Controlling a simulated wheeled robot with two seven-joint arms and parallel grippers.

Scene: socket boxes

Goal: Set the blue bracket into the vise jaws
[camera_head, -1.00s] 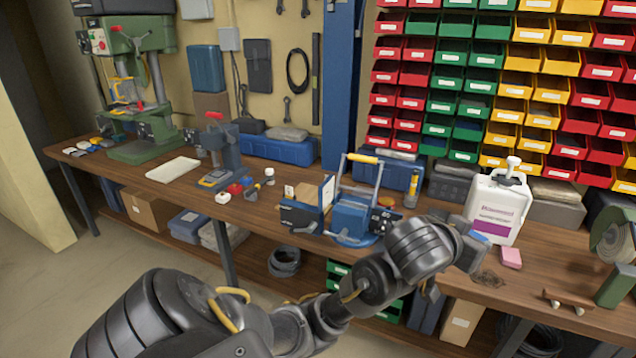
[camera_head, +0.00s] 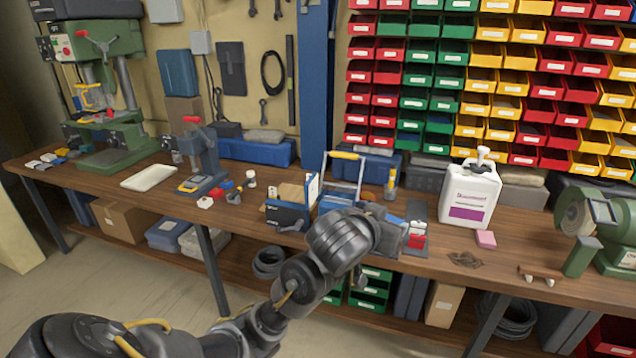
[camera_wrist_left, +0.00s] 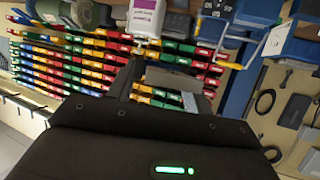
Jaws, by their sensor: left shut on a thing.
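My left gripper (camera_head: 392,236) reaches in over the front of the bench, shut on a small blue piece, which looks like the blue bracket (camera_head: 396,220). A blue device, apparently the vise (camera_head: 335,203), stands just left of the gripper, beside a tall metal handle with a yellow grip. The wrist hides its lower part, and its jaws cannot be made out. In the left wrist view the dark gripper body fills the bottom, and the bracket is not clear. My right gripper is not in view.
A grey tray with red pieces (camera_head: 417,228) lies right beside the gripper. A white jug (camera_head: 470,196) and pink block (camera_head: 486,239) stand further right. A dark blue box (camera_head: 287,214) is left of the vise.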

